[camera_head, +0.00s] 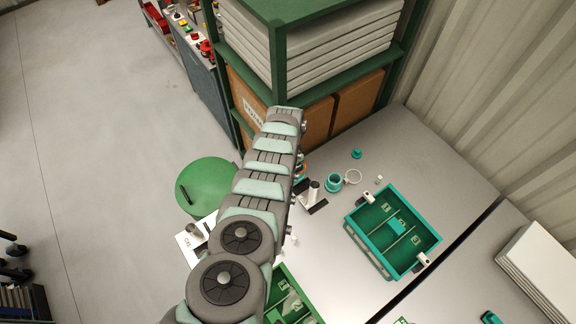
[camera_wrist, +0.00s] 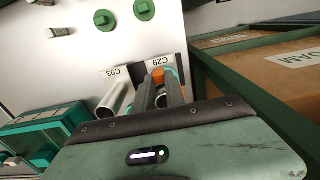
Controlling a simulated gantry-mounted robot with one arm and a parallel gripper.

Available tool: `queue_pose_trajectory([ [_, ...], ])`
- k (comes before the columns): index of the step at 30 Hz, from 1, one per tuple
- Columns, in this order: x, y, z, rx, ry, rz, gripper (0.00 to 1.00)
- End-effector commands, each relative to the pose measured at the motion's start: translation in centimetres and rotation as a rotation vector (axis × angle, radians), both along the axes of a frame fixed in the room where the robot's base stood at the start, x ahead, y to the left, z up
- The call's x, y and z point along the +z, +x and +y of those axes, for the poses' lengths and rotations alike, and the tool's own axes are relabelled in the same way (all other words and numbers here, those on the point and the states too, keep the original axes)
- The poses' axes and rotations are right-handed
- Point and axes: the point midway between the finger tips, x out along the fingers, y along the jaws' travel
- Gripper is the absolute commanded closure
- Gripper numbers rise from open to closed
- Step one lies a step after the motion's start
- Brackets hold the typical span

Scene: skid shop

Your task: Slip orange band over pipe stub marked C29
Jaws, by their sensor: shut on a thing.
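In the wrist view my gripper (camera_wrist: 160,84) is shut on the orange band (camera_wrist: 158,76), of which a small patch shows between the fingertips. The label C29 (camera_wrist: 157,62) is on a plate just beyond the fingertips. The C29 stub is mostly hidden by the fingers, and I cannot tell whether the band is around it. A grey pipe stub (camera_wrist: 115,99) stands by the label C93 (camera_wrist: 118,70), left of my fingers.
A green shelf with boxes (camera_head: 357,103) rises at the back, and a box (camera_wrist: 270,70) is close right of my gripper.

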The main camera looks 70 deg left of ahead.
Motion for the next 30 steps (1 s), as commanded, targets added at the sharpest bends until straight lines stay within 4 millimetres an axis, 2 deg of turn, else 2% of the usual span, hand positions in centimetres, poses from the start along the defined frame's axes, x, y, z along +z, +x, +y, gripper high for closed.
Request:
queue_pose_trajectory([
  [30, -0.79, 0.00, 0.03, -0.001, 0.000, 0.000, 1.00],
])
